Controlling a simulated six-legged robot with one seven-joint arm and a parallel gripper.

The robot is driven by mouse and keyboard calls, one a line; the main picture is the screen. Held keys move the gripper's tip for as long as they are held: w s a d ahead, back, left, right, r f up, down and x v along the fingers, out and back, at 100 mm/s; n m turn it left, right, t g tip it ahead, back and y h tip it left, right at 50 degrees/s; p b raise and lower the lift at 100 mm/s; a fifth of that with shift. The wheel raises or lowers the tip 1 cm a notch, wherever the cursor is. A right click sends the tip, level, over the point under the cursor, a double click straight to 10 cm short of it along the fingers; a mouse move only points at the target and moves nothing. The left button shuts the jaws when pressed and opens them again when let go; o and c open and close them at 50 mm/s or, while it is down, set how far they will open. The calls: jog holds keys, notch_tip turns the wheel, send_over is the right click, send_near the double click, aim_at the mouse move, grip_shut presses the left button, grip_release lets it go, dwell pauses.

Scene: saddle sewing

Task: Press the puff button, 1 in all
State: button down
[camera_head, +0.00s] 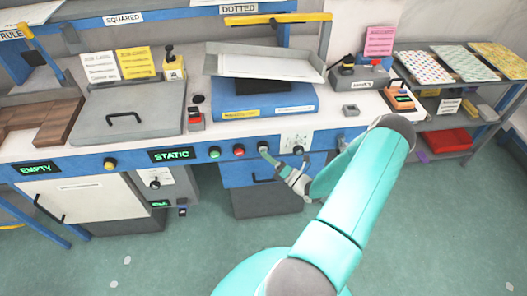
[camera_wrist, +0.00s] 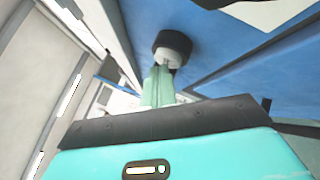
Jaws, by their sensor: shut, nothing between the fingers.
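My gripper (camera_head: 270,157) is at the front blue panel of the bench, its fingers shut and empty. The fingertips (camera_wrist: 163,72) are at a pale button with a black collar (camera_wrist: 173,45) in the wrist view, overlapping its lower edge; I cannot tell if they press it. In the head view that button (camera_head: 262,147) is just beyond the tips, right of a red button (camera_head: 238,150) and a green button (camera_head: 214,153). No readable label names any of these as the puff button.
A dark knob on a white plate (camera_head: 298,149) is right of the gripper. Above stand a blue base (camera_head: 290,99) with a tilted tray (camera_head: 280,62) and a lidded grey box (camera_head: 130,113). A STATIC display (camera_head: 171,155) is left on the panel. Green floor is open in front.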

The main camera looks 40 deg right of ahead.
jog(key=shift+w+d, duration=0.15)
jog(key=shift+w, duration=0.05)
jog(key=shift+s, duration=0.1)
dwell(0.4)
jog(key=shift+s+a, duration=0.55)
jog(key=shift+s, duration=0.15)
jog(key=shift+s+a, duration=0.7)
jog(key=shift+s, duration=0.35)
jog(key=shift+s+a, duration=0.7)
jog(key=shift+s, duration=0.35)
